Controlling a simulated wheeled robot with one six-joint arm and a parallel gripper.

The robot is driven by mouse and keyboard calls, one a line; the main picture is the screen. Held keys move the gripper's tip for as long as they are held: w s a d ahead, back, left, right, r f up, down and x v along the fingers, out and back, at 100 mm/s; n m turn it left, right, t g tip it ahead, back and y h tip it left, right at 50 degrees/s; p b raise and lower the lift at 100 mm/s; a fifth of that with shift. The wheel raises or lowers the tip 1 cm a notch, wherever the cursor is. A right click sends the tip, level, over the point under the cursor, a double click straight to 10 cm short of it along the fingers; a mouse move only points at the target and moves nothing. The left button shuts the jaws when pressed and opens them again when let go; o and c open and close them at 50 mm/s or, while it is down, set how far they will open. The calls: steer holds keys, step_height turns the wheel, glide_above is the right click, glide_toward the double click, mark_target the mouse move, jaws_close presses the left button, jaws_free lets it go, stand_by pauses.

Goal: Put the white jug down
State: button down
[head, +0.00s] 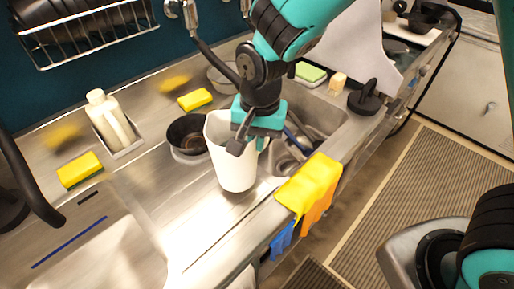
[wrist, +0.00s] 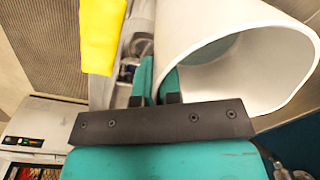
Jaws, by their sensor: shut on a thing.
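The white jug (head: 234,160) is upright at the middle of the steel counter, beside the sink, in the head view. My gripper (head: 250,138) is shut on the jug at its right side, near the rim. In the wrist view the jug's open mouth (wrist: 255,60) fills the upper right, and the teal fingers of my gripper (wrist: 155,85) are at its edge. I cannot tell whether the jug's base touches the counter.
A dark pot (head: 188,137) stands just behind the jug to the left. The sink (head: 318,115) is to the right, with a yellow cloth (head: 308,184) over the front edge. Yellow sponges (head: 80,170) and a white bottle (head: 110,120) are at left. Bare counter (head: 165,190) lies left of the jug.

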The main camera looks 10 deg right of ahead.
steer(key=shift+f, duration=1.8)
steer(key=shift+f, duration=0.15)
steer(key=c, duration=1.3)
jaws_free()
step_height(320, 180, up, 12)
steer(key=b, duration=0.1)
steer(key=s+d+r+n+y, duration=0.1)
steer(key=s+d+r+n, duration=0.1)
steer(key=s+n, duration=0.3)
steer(key=s+d+r+n+y, duration=0.2)
steer(key=s+d+n, duration=0.3)
steer(key=s, duration=0.5)
steer(key=shift+s+r+n+y, duration=0.2)
steer(key=shift+r+n+y, duration=0.1)
steer(key=shift+r+n, duration=0.4)
